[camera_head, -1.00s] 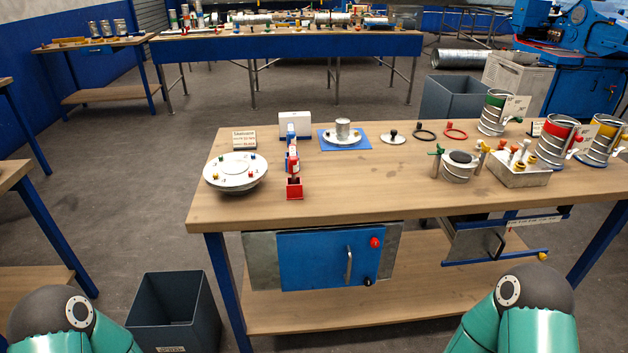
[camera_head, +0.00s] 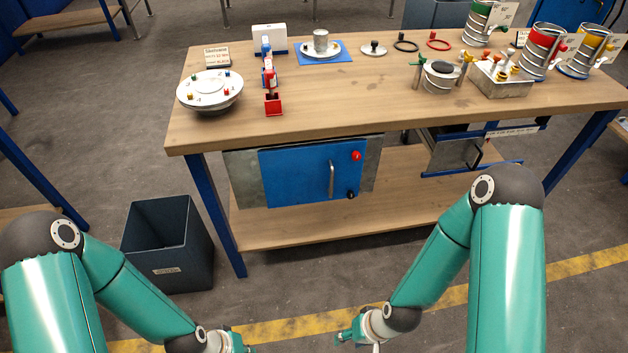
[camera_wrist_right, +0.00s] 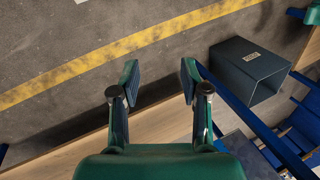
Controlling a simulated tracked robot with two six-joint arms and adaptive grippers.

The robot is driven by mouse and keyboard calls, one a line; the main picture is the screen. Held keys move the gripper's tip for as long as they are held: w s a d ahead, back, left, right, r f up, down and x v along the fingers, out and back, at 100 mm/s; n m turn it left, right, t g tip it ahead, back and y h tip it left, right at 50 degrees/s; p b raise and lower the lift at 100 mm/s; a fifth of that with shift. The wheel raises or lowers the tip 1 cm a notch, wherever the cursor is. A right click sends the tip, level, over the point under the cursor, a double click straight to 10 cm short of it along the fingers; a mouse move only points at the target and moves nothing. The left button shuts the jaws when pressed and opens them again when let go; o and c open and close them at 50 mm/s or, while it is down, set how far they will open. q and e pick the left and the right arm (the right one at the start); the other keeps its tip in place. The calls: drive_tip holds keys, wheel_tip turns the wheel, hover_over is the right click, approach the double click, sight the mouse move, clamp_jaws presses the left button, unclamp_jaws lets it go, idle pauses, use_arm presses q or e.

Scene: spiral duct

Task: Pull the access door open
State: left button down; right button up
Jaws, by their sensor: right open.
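The access door is a blue panel (camera_head: 292,176) on a grey metal duct (camera_head: 243,178) under the workbench top. It looks closed. A vertical metal handle (camera_head: 331,180) stands at its right part, with a red knob (camera_head: 356,156) above and a black knob (camera_head: 350,194) below to the right. My right gripper (camera_head: 345,338) is low in front of the bench, well apart from the door. In the right wrist view its two fingers (camera_wrist_right: 158,85) are spread with nothing between them. My left gripper (camera_head: 245,345) is at the bottom edge of the head view, partly cut off; its fingers are unclear.
A dark bin (camera_head: 168,243) stands left of the bench's front leg. A second metal plate (camera_head: 455,152) with a handle hangs under the bench at right. Floor before the door is clear.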

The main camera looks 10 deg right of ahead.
sight(332, 185)
drive_tip(key=w+d+r+t+h+b, duration=0.1)
drive_tip(key=w+d+t+h+b, duration=0.35)
drive_tip(key=w, duration=0.75)
drive_tip(key=w+d+r+t+h+b, duration=0.2)
drive_tip(key=w+d+t+b, duration=0.2)
drive_tip(key=w+t+b, duration=0.55)
drive_tip(key=w+a+r+h+b, duration=0.1)
drive_tip(key=w+r+h+b, duration=0.15)
drive_tip(key=w+b, duration=0.65)
drive_tip(key=s+a+t+y+b, duration=0.25)
drive_tip(key=a+b, duration=0.55)
drive_tip(key=b, duration=0.5)
drive_tip(key=shift+t, duration=0.35)
drive_tip(key=w+d, duration=0.1)
drive_tip(key=w, duration=0.4)
drive_tip(key=w+d+b, duration=0.1)
drive_tip(key=w, duration=0.5)
drive_tip(key=w+d+b, duration=0.1)
drive_tip(key=w, duration=0.4)
drive_tip(key=shift+w+r, duration=0.2)
clamp_jaws()
